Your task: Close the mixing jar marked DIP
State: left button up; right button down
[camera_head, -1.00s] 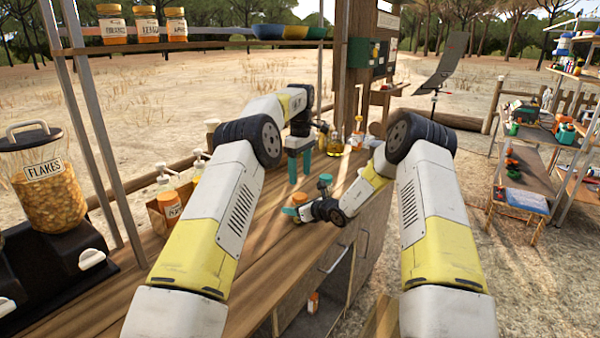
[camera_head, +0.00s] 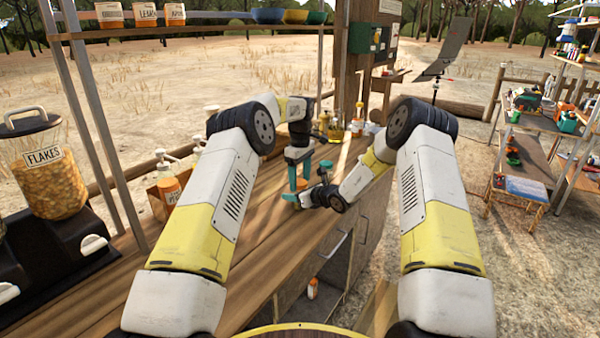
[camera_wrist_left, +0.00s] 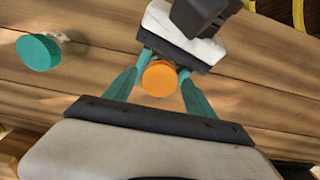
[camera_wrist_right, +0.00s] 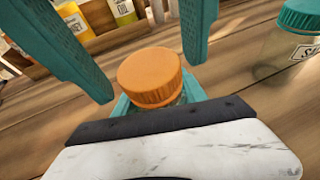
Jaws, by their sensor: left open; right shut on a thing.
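An orange screw lid (camera_wrist_right: 150,76) sits on top of a small jar in the right wrist view. The jar body is mostly hidden and no DIP marking is legible. My right gripper (camera_head: 294,198) is shut on the jar from the side, low over the counter. My left gripper (camera_head: 300,180) points down from above. Its two teal fingers are open on either side of the orange lid, which also shows in the left wrist view (camera_wrist_left: 158,78). From these views I cannot tell whether the fingers touch the lid.
A jar with a teal lid (camera_wrist_left: 38,52) stands beside on the wooden counter; its label, partly cut off, shows in the right wrist view (camera_wrist_right: 300,45). Bottles (camera_wrist_right: 122,10) stand behind. A FLAKES dispenser (camera_head: 45,170) is at the left. The near counter is clear.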

pick_arm(q)
grip_shut()
jog(key=m, duration=0.5)
jog(key=shift+m, duration=0.4)
jog(key=m, duration=0.4)
jog(key=shift+o, duration=0.5)
grip_release()
jog(key=shift+r, duration=2.25)
